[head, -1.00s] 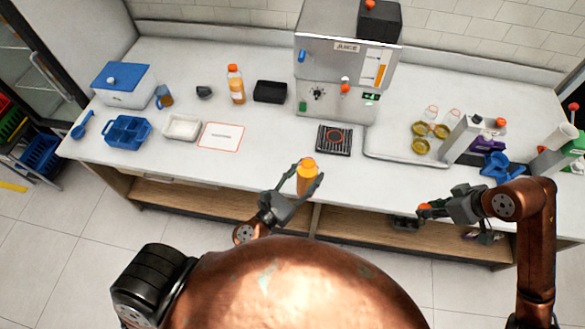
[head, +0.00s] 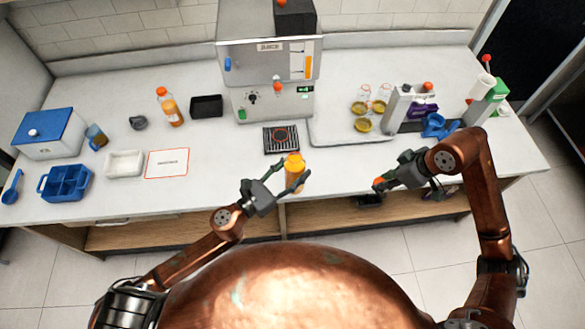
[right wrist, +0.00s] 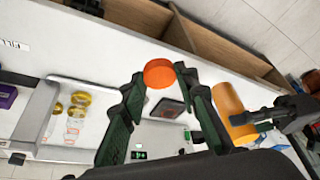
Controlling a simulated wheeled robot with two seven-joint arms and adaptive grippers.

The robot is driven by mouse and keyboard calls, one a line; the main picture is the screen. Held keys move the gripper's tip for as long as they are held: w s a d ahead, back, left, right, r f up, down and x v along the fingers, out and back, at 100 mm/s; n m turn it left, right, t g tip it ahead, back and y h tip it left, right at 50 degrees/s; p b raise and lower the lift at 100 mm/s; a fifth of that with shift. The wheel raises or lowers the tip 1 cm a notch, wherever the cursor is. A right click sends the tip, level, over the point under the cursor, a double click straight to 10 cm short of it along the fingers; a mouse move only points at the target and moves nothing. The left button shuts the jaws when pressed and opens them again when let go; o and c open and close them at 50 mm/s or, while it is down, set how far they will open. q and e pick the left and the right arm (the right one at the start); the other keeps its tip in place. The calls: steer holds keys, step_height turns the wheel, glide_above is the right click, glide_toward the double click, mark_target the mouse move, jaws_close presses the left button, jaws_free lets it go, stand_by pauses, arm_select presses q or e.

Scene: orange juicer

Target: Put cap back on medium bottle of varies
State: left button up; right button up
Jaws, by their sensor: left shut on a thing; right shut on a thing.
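The same bottle shows at the right of the right wrist view (right wrist: 229,105). Its open top cannot be made out clearly. My right gripper (head: 384,186) is shut on an orange cap (head: 379,184), to the right of the bottle and apart from it. In the right wrist view the cap (right wrist: 158,73) sits between the tips of the fingers.
The juicer machine (head: 268,75) stands at the back, with a black drip grate (head: 281,140) before it. Another orange-capped bottle (head: 171,108), a black tray (head: 206,105), and a blue divided tray (head: 66,184) are on the left. Glass jars (head: 361,107) stand right. The counter front is mostly clear.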

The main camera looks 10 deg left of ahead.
steer(key=w+a+r+n, duration=0.3)
steer(key=a+r, duration=0.4)
steer(key=a, duration=0.5)
step_height(320, 180, up, 8)
steer(key=n+g, duration=0.2)
steer(key=n, duration=0.1)
glide_above(294, 154)
steer(key=d, duration=0.1)
steer(key=shift+r+y, duration=0.15)
steer(key=shift+y, duration=0.25)
steer(key=shift+f, duration=2.05)
steer(key=shift+f, duration=0.85)
steer(key=shift+f, duration=0.55)
